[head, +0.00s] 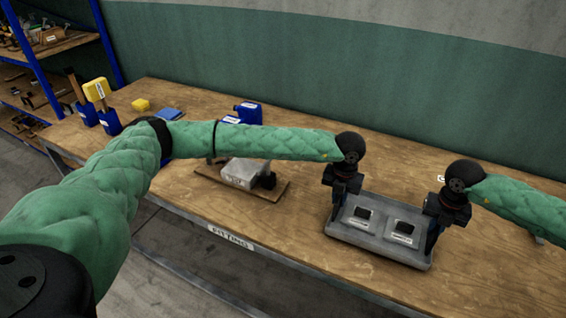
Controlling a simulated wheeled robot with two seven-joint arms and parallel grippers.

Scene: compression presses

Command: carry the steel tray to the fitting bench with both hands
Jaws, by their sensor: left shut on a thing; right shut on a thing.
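The grey steel tray (377,247) is over the wooden top of the fitting bench (290,228), whose front edge has a label reading "FITTING". The tray looks level and carries two small square pieces with dark tops, a left one (361,218) and a right one (403,232). My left gripper (340,207) is shut on the tray's left end. My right gripper (434,235) is shut on the tray's right end. I cannot tell whether the tray's underside touches the bench top.
A metal block (243,172) sits on a wooden board left of the tray, partly behind my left arm. A green wall (400,95) closes the back. Bench in front of the tray is clear.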

